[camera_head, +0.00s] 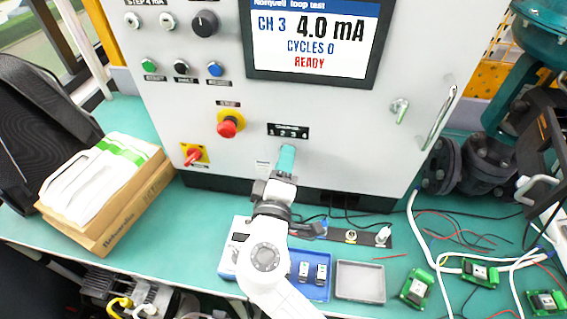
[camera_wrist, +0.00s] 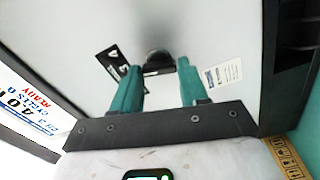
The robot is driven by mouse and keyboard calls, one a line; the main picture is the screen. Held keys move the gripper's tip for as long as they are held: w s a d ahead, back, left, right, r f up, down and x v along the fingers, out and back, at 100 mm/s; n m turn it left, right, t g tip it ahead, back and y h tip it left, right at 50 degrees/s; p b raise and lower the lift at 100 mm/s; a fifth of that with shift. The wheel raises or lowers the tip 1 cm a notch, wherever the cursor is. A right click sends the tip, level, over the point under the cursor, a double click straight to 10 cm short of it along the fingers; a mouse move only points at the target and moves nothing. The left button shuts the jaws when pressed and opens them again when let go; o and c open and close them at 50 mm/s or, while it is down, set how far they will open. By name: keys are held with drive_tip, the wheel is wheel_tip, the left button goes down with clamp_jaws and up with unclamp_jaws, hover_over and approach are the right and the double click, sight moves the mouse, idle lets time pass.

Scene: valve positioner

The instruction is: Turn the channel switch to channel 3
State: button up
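The channel switch is a dark knob (camera_wrist: 157,58) on the grey panel, seen in the wrist view beyond and between my fingertips. Its pointer direction cannot be made out. A black label (camera_head: 288,131) numbered 1 to 4 sits just above it in the head view, where my gripper hides the knob. My gripper (camera_head: 287,158) has teal fingers and faces the panel below this label. In the wrist view my gripper (camera_wrist: 158,66) is open, with a gap on each side of the knob. The screen (camera_head: 316,38) reads CH 3, 4.0 mA, CYCLES 0, READY.
A red stop button (camera_head: 229,124) and a red rotary switch (camera_head: 193,155) are left of my gripper. A door handle (camera_head: 437,118) is on the right. The green bench holds a cardboard box (camera_head: 110,215), a blue tray (camera_head: 318,292), a grey tray (camera_head: 361,282), circuit boards and loose wires.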

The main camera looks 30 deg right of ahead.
drive_tip(key=o, duration=0.4)
drive_tip(key=shift+o, duration=0.2)
drive_tip(key=b+v, duration=0.2)
drive_tip(key=v, duration=0.9)
